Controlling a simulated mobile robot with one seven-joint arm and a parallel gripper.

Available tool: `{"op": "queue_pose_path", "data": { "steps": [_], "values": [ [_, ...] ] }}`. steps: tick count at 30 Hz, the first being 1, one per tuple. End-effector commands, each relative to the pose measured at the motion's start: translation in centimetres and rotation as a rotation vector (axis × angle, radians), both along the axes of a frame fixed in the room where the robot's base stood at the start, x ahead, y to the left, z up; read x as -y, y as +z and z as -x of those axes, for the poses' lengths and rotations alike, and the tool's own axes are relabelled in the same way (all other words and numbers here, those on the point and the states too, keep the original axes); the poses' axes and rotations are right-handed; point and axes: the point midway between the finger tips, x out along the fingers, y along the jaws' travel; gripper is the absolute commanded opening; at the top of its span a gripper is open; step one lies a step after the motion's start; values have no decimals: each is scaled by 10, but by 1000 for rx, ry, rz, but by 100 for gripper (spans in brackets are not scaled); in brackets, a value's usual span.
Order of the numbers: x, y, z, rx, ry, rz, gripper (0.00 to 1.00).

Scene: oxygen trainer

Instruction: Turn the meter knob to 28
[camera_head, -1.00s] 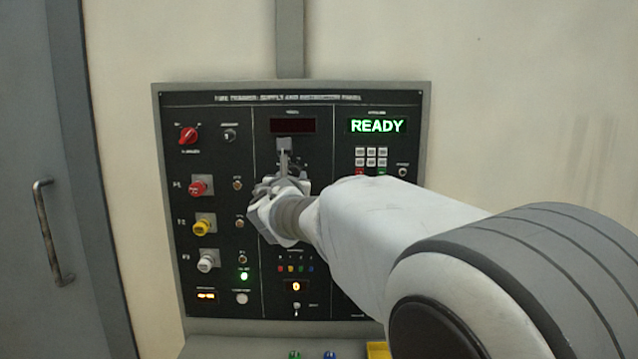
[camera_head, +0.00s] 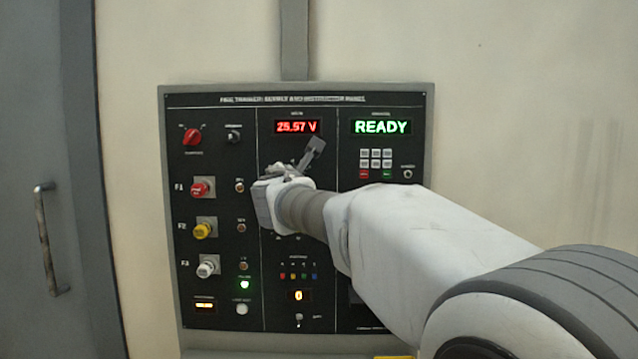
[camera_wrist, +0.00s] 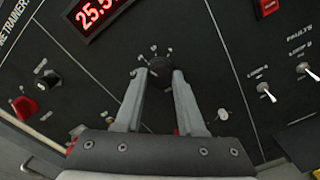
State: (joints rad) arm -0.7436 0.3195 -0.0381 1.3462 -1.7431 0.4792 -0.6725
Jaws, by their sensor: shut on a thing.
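The meter knob (camera_wrist: 160,74) is a dark round knob on the black panel. In the wrist view my gripper (camera_wrist: 162,78) has its two grey fingers closed around it, one on each side. In the head view my gripper (camera_head: 284,172) is at the panel's middle column, below the meter display, and hides the knob. The meter display (camera_head: 297,127) reads 25.57 V in red. It also shows in part in the wrist view (camera_wrist: 96,14), cut off by the frame edge.
To the left are a red rotary switch (camera_head: 192,135) and red, yellow and white knobs in a column. To the right are a green READY display (camera_head: 381,126) and a keypad (camera_head: 376,158). Toggle switches (camera_wrist: 265,91) stand at the right in the wrist view.

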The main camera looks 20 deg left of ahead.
Motion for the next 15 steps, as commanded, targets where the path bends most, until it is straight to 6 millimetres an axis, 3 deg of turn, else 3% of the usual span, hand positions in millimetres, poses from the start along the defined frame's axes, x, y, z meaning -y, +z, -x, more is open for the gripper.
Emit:
{"op": "queue_pose_path", "data": {
  "steps": [12,13,15],
  "values": [
    [0,-1,0,-3,0,-7,0],
    [0,-1,0,-3,0,-6,42],
    [0,-1,0,-3,0,-6,55]
  ]
}}
